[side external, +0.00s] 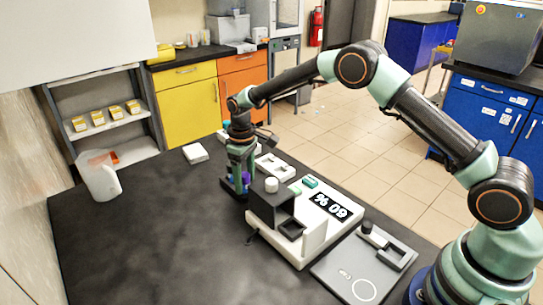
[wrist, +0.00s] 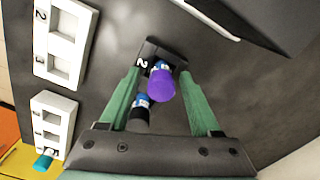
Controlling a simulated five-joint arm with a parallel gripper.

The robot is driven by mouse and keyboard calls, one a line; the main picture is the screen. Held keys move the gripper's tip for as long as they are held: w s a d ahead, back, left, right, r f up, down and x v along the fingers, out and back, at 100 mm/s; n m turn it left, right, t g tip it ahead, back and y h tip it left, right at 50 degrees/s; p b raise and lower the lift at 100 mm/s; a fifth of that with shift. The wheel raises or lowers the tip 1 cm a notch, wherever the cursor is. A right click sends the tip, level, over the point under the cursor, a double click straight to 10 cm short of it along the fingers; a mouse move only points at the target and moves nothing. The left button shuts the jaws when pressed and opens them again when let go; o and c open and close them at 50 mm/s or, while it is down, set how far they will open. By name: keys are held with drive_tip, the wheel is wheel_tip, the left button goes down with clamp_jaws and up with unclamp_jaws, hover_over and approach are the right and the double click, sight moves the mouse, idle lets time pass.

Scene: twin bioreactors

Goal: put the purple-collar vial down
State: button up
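The purple-collar vial (wrist: 162,85) shows its purple top in the wrist view, with a blue-and-white label below. It appears to stand in a black holder (wrist: 152,52) marked 2. My gripper (wrist: 159,73) has its two green fingers spread on either side of the vial, with a visible gap at each side. A second vial with a black top (wrist: 139,120) and blue label is close beside it, also between the fingers. In the side external view, my gripper (side external: 239,168) points down at the holder, and a bit of purple (side external: 246,177) shows there. The vial's lower end is hidden.
A white-and-black device (side external: 314,238) with a percent display stands right of my gripper.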

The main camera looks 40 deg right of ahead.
drive_tip(key=shift+r, duration=0.1)
wheel_tip(320, 180, up, 12)
wheel_tip(320, 180, up, 7)
drive_tip(key=m+t, duration=0.1)
hover_over(244, 174)
drive_tip(key=s+d, duration=0.2)
drive_tip(key=s, duration=0.2)
drive_tip(key=s+d+r+m+t, duration=0.1)
drive_tip(key=s+d+t, duration=0.1)
drive_tip(key=s, duration=0.8)
drive_tip(key=s+d+r+m+t, duration=0.1)
drive_tip(key=s+d+m+t, duration=0.1)
drive_tip(key=s, duration=0.9)
drive_tip(key=shift+d+r+m+t, duration=0.3)
drive_tip(key=shift+d+r, duration=0.1)
drive_tip(key=shift+d, duration=0.5)
